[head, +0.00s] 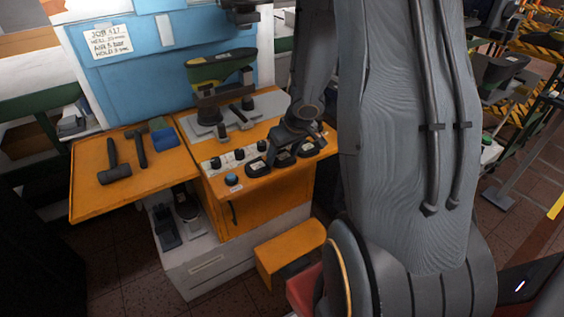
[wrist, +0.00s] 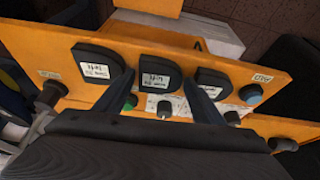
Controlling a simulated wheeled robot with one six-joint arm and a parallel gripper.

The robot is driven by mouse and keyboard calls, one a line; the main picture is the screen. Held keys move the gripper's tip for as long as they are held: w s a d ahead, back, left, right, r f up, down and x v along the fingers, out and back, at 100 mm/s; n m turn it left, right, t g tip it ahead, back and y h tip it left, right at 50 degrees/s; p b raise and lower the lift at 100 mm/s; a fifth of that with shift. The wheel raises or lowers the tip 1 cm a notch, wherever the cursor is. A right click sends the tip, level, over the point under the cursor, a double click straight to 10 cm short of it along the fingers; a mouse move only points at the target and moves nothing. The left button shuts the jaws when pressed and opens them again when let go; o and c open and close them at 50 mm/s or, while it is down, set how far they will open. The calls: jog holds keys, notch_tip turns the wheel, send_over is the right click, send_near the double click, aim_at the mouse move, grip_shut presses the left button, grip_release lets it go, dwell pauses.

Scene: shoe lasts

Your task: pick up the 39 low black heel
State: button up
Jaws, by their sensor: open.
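Three black heels with white labels lie in a row along the front edge of the orange machine ledge. In the wrist view they are a left one (wrist: 97,66), a middle one (wrist: 160,66) and a right one (wrist: 213,82). The labels are upside down and too small to read surely, so I cannot tell which is the 39 low heel. My gripper (wrist: 160,88) is open, its two dark fingers pointing toward the row, one on each side of the middle heel. In the head view my gripper (head: 292,138) is just above the row and partly hides it.
Black knobs (head: 239,154) and a blue button (head: 232,180) sit on the ledge close to the heels. A press with a green last (head: 219,68) stands behind. Hammers (head: 114,168) lie on the left orange shelf. An orange step (head: 291,248) stands below.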

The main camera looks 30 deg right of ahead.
aim_at(283, 158)
jog(key=shift+r, duration=0.1)
jog(key=shift+c, duration=0.5)
jog(key=c, duration=0.8)
jog(key=shift+o, duration=0.2)
jog(key=shift+r, duration=0.1)
notch_tip(283, 158, up, 10)
jog(key=p, duration=1)
